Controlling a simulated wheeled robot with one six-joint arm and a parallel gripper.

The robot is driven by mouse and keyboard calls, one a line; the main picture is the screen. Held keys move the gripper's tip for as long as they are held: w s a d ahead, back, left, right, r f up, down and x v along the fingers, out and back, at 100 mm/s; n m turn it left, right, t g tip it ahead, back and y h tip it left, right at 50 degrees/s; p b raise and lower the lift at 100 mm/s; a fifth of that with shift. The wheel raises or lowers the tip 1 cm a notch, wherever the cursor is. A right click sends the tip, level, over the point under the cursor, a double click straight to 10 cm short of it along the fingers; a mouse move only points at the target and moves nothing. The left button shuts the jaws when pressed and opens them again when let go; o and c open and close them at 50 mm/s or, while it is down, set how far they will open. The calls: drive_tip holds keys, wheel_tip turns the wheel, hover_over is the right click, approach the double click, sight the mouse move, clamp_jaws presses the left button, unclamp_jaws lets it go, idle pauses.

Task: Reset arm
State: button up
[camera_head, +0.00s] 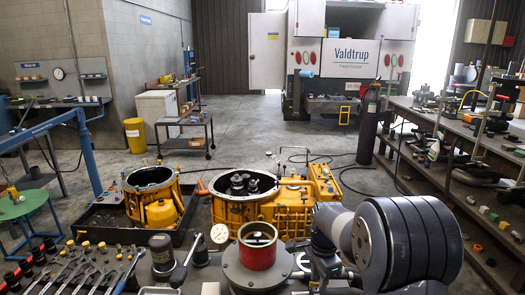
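My arm fills the lower right of the head view. A large dark ribbed joint is nearest the camera, and a lighter grey link reaches left from it. Below the link's left end is a dark and silver part that may be my wrist or gripper. I cannot make out fingertips or anything held. Left of it, a red-rimmed cylinder (257,250) stands on a round grey base (240,274). Behind is the yellow transmission housing (290,219), open at its left end with dark parts inside.
A second yellow housing (152,190) sits in a dark tray (102,221) at left. Wrenches and sockets (75,272) lie at front left. A cluttered workbench (450,150) runs along the right. A wheeled cart (187,134) stands further back. Open concrete floor (250,125) lies beyond the housings.

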drive_tip(key=n, duration=0.5)
drive_tip(key=shift+w, duration=0.1)
idle(0.3)
